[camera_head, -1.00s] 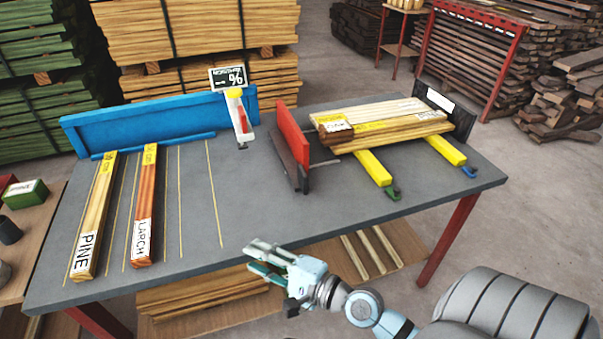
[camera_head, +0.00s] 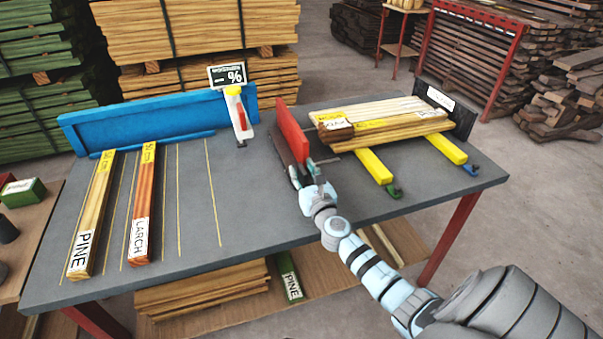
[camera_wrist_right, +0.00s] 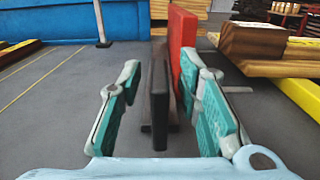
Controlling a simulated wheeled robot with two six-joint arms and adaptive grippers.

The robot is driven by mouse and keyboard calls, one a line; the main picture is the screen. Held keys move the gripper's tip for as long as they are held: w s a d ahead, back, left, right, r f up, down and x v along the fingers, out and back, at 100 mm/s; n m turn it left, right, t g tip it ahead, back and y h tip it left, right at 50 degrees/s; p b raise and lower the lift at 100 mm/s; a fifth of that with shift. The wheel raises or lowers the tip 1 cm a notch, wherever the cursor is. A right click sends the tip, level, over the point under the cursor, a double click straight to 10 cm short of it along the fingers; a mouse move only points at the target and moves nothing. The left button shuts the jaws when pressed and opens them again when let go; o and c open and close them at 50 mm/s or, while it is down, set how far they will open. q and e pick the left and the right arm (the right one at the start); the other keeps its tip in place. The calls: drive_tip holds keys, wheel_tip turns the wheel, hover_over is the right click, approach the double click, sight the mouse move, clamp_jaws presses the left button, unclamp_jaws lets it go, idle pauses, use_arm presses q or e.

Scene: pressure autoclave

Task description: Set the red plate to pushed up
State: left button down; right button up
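The red plate (camera_head: 291,131) stands upright near the middle of the grey table, and it also shows in the wrist view (camera_wrist_right: 184,45). A dark upright plate (camera_wrist_right: 159,100) stands close along its left side. My right gripper (camera_head: 306,170) is at the near end of these plates. In the wrist view my right gripper (camera_wrist_right: 169,82) is open, with the dark plate between its teal-padded fingers. The right finger overlaps the lower part of the red plate, and I cannot tell whether it touches. My left gripper is not in view.
A stack of boards (camera_head: 385,122) lies right of the red plate on yellow bars (camera_head: 374,166). PINE (camera_head: 91,215) and LARCH (camera_head: 143,205) beams lie at the left by a blue fence (camera_head: 160,120). The grey tabletop (camera_head: 235,190) is clear left of the plate.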

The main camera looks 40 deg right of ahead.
drive_tip(key=shift+w, duration=0.3)
drive_tip(key=shift+c, duration=0.4)
clamp_jaws()
drive_tip(key=shift+d, duration=0.1)
